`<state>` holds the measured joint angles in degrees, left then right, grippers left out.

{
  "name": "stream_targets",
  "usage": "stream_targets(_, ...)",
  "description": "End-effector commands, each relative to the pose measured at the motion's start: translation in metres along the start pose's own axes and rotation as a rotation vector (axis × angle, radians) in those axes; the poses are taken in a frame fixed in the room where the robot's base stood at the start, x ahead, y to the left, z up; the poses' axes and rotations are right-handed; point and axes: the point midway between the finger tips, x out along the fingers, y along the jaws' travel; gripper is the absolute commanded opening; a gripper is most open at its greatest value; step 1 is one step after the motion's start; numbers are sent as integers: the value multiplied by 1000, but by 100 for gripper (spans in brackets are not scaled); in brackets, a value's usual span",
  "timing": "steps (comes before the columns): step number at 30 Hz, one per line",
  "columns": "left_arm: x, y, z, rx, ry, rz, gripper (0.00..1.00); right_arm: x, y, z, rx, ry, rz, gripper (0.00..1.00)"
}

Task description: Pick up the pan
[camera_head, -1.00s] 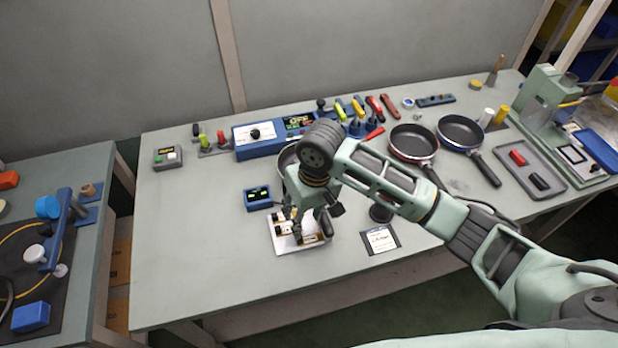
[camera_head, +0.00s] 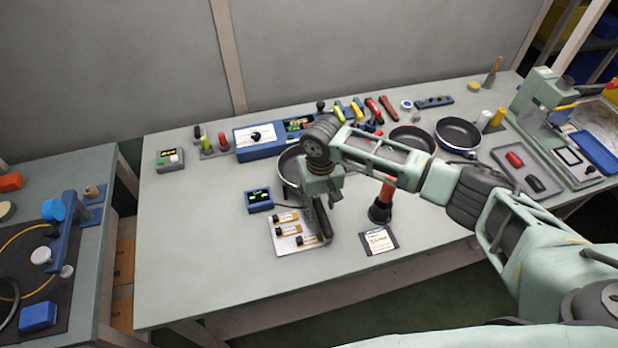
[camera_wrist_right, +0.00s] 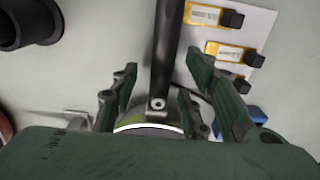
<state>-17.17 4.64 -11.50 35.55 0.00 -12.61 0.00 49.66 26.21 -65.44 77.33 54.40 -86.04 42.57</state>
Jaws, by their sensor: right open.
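A dark pan (camera_head: 288,165) sits on the grey table behind my right wrist, its bowl partly hidden by my arm. Its black handle (camera_head: 323,218) points toward the table's front edge, beside a white board. In the right wrist view, the handle (camera_wrist_right: 166,50) runs between the open fingers of my right gripper (camera_wrist_right: 160,100). A finger pair stands apart on each side of the handle. In the head view the right gripper (camera_head: 322,190) is just above the handle near the bowl. My left gripper is not in view.
The white board (camera_head: 283,229) with several yellow-labelled pieces lies left of the handle. A blue display box (camera_head: 258,200) is close by. A red-and-black stand (camera_head: 381,207) and a label card (camera_head: 378,240) are to the right. Another pan (camera_head: 457,134) lies farther right.

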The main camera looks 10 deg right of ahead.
Motion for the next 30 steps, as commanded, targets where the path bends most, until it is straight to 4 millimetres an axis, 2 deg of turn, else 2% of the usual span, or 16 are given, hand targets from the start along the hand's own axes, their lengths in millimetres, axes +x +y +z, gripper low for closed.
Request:
stream_targets(7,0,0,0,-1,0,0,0,2,0,0,-1,2,0,41)
stream_targets(21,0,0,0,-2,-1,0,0,2,0,0,0,1,0,0)
stream_targets(30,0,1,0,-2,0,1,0,1,0,0,0,2,0,0)
